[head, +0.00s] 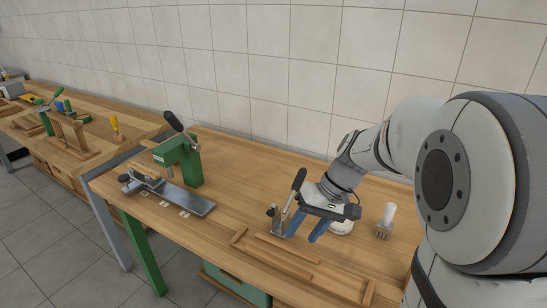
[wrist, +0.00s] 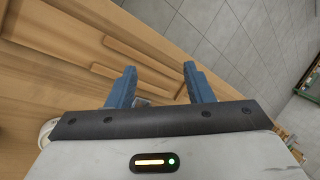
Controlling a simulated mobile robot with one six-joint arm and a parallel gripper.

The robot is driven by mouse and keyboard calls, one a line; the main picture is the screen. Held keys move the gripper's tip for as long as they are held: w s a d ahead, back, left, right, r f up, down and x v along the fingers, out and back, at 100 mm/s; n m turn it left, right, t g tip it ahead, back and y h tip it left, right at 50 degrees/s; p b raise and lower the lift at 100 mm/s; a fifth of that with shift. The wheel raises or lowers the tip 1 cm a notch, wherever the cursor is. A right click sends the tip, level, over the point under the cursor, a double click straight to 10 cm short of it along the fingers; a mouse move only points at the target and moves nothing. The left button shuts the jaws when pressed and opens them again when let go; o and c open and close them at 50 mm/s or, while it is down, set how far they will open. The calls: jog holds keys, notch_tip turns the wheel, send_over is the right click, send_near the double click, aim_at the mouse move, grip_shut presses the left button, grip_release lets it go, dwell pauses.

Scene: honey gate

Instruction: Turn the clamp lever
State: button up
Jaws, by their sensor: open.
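A toggle-type clamp with an upright black-handled lever (head: 298,180) stands near the middle of the bench in the head view. Its metal foot (head: 273,214) shows just left of my gripper. My gripper (head: 302,237) points down beside the clamp, its two blue fingers apart with nothing visible held. In the head view the fingers overlap the clamp area, so I cannot tell whether they touch it. In the wrist view the open fingers (wrist: 159,70) are spread over the bench, and a small grey piece shows low between them. The lever handle is not visible there.
A green press (head: 188,160) with a black-handled lever stands left of the clamp. Before it lies a steel plate (head: 190,200) with another small clamp. A wooden tray frame (head: 275,252) lies at the front edge. A brush (head: 386,220) stands at right.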

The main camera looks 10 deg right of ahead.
jog(key=w+d+f+n+y, duration=0.15)
jog(key=w+y, duration=0.55)
jog(key=w, duration=0.7)
jog(key=n+t+y, duration=0.1)
jog(key=t+y, duration=0.4)
send_near(294, 190)
jog(key=w+a+r, duration=0.2)
jog(key=w, duration=0.3)
jog(key=p+x, duration=0.1)
jog(key=x, duration=0.6)
jog(key=shift+a+f, duration=0.2)
jog(key=shift+a, duration=0.05)
jog(key=shift+s, duration=0.1)
grip_shut()
